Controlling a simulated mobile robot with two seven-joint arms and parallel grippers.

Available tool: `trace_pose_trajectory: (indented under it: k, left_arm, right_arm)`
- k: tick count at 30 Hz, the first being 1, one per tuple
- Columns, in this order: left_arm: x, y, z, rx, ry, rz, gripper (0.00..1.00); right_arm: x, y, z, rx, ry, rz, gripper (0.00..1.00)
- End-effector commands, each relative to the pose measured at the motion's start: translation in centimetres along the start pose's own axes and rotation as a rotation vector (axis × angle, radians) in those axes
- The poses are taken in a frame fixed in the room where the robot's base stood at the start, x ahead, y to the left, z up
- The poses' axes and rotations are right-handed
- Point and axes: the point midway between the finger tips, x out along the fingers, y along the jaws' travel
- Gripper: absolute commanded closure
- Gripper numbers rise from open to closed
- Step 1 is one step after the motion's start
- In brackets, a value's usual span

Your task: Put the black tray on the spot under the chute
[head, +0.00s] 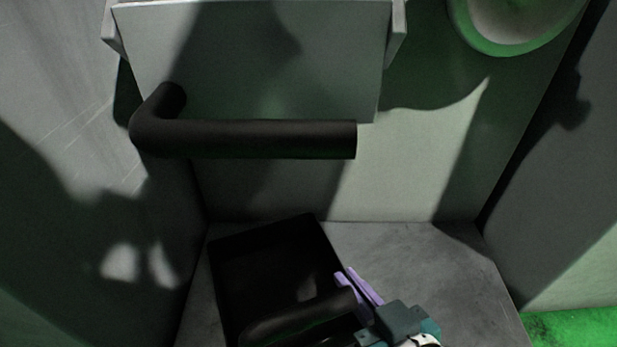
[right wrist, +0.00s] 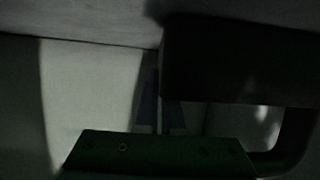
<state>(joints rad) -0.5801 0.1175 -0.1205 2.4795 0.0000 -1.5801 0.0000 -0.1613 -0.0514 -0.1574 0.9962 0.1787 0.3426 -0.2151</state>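The black tray (head: 265,270) is at the lower middle of the head view, over the grey floor of the recess and turned slightly. Its dark bar handle (head: 290,318) is at the near side. My right gripper (head: 352,276), with purple fingers, is at the tray's right edge. The fingers are close together and appear shut on that edge, though the contact is dark. In the right wrist view the tray (right wrist: 240,65) fills the right, beside the fingers (right wrist: 161,105). A grey box-like part (head: 280,60), perhaps the chute, hangs above. My left gripper is not in view.
A thick black bent bar (head: 250,138) sticks out in front of the grey box, above the tray. Grey walls close in at left and right. Bare floor (head: 430,260) lies right of the tray. A green-rimmed round opening (head: 515,25) is at upper right.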

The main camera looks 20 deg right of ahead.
Motion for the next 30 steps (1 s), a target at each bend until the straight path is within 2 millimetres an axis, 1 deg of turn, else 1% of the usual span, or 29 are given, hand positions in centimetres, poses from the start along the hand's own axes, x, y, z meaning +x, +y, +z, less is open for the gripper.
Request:
trace_pose_trajectory:
  k: [1,4,6,12,13,23,26,30]
  left_arm:
    - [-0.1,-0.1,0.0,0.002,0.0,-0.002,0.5]
    - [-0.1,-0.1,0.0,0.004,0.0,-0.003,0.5]
    - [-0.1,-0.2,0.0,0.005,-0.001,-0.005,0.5]
    - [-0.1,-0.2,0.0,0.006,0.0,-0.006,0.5]
    - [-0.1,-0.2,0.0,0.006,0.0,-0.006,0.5]
    - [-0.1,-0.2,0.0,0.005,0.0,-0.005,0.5]
    - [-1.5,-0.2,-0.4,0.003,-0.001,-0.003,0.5]
    - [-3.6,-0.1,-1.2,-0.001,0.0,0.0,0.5]
  right_arm:
    - [0.0,0.0,-0.2,0.001,0.003,0.0,1.0]
    - [0.1,0.0,0.1,0.001,0.003,0.0,1.0]
    - [0.1,0.0,0.2,0.0,0.001,0.0,0.9]
    - [0.1,0.0,0.2,0.0,0.0,0.0,0.67]
    - [0.1,0.0,0.2,0.0,0.0,0.0,0.65]
    - [0.0,0.0,0.0,0.001,0.0,0.0,0.65]
    - [-1.7,0.0,-0.5,0.0,-0.005,0.0,0.65]
    - [-5.0,0.0,-0.6,-0.002,-0.006,-0.001,0.65]
